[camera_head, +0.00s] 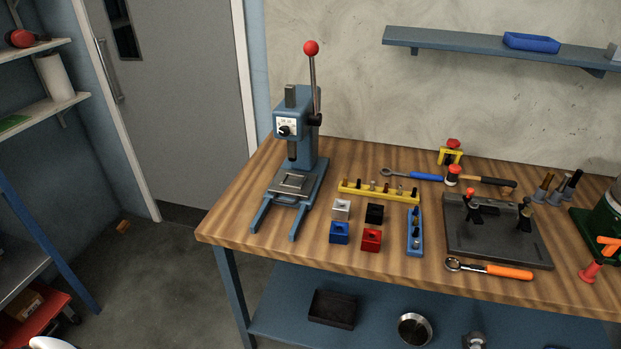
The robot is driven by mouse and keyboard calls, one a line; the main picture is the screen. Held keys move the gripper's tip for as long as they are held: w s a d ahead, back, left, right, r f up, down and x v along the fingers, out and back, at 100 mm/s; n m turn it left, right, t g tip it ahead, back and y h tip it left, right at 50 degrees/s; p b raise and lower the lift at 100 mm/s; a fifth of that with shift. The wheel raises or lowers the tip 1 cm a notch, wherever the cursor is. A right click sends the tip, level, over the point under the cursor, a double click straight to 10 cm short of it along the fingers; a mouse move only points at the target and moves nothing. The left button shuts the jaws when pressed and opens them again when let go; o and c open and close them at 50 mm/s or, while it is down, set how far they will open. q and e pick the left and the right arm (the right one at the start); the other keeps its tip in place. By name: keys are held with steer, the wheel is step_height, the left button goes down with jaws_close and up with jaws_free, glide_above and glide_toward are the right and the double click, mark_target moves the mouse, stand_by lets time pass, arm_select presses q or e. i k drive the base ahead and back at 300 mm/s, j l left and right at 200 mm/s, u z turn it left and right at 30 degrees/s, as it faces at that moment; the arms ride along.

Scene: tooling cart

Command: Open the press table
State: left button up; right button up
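The blue arbor press (306,135) stands upright at the left end of the wooden workbench. Its lever, with a red ball knob (311,48), points up. The press table (294,184) is a grey, square, framed plate low on the press base, under and slightly in front of the ram (292,150). Two blue rails (261,214) extend forward from the base toward the front edge of the bench, with an empty gap between them.
Silver, black, blue and red blocks (371,240) sit right of the rails. A yellow rack (378,192) and a blue rack (415,232) stand near them. A dark fixture plate (497,232) lies farther right. The bench's front-left corner (215,232) is clear.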

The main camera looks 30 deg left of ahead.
mark_target(298, 185)
steer(key=i+l+u, duration=0.65)
steer(key=i+l, duration=0.05)
steer(key=l, duration=0.05)
